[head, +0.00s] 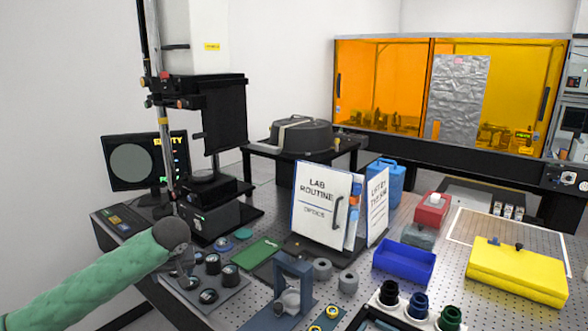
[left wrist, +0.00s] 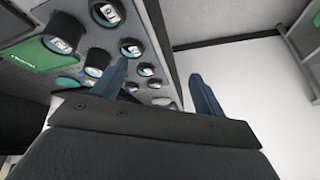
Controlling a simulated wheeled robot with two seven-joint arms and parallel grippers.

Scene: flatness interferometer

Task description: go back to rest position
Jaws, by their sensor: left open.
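My left gripper (head: 186,276) is at the end of my green-sleeved arm, over the left front part of the perforated table. It is near a grey tray (head: 232,297) that carries several round black-rimmed pieces (head: 230,275). In the left wrist view my left gripper (left wrist: 162,85) shows two blue-grey fingers spread apart with nothing between them. The round pieces (left wrist: 132,48) lie beyond and to the left of the fingers there. My right gripper is not in view.
The interferometer column (head: 205,120) stands behind my left gripper, with a monitor (head: 133,162) to its left. A lab binder (head: 325,205), a blue bin (head: 404,262) and a yellow case (head: 517,270) stand on the table. White floor (left wrist: 240,90) shows beyond the table edge.

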